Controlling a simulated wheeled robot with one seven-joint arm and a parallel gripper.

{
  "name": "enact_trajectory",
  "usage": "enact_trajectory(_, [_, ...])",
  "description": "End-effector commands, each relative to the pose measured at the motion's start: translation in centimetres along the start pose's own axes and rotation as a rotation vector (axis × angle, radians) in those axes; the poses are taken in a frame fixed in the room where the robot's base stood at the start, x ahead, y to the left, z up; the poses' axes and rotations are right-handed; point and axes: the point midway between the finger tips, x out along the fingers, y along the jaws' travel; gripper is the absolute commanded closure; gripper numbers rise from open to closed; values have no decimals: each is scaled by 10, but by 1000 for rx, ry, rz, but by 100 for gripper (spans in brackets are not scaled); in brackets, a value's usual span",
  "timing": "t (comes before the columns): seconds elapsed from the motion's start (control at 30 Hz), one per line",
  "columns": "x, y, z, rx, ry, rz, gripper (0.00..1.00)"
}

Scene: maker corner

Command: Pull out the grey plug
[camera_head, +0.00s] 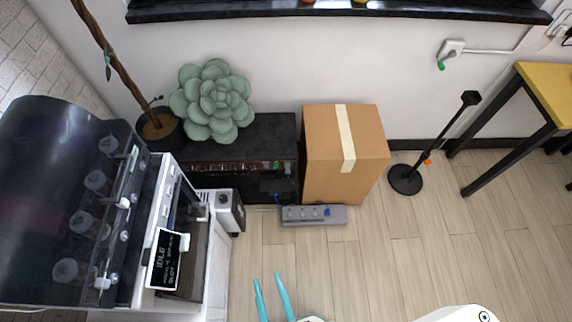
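I cannot pick out a grey plug for certain. A grey power strip (300,221) lies on the floor in front of the cardboard box, with a small blue plug (327,212) near its right end. Its other sockets are too small to tell whether a grey plug sits in one. A white wall socket (455,45) at the upper right has a green plug (441,66) at it. My gripper (267,278) shows two teal fingers at the bottom edge, apart and empty, below the power strip in the picture.
A cardboard box (345,185) stands behind the strip, beside a low black cabinet (270,135). A large printer-like machine (60,190) fills the left. A black stand (405,180) and yellow-topped table (548,85) are at right. The middle floor is clear.

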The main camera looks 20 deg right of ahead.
Motion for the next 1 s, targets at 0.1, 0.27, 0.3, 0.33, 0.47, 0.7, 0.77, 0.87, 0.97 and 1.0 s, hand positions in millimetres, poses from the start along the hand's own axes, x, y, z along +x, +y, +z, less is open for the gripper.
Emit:
enact_trajectory(0.1, [0, 0, 0, 0, -1, 0, 69])
enact_trajectory(0.27, [2, 0, 3, -1, -1, 2, 61])
enact_trajectory(0.3, [5, 1, 7, -1, -1, 4, 61])
enact_trajectory(0.33, [7, 2, 11, -2, -3, 6, 61])
enact_trajectory(0.47, [30, 9, 40, -5, -12, 24, 61])
enact_trajectory(0.7, [103, 34, 113, -12, -42, 77, 61])
enact_trajectory(0.77, [123, 41, 129, -12, -51, 91, 61])
enact_trajectory(0.87, [159, 55, 153, -10, -64, 116, 61])
enact_trajectory(0.97, [196, 69, 173, -6, -79, 137, 61])
enact_trajectory(1.0, [212, 75, 180, -3, -83, 146, 61])
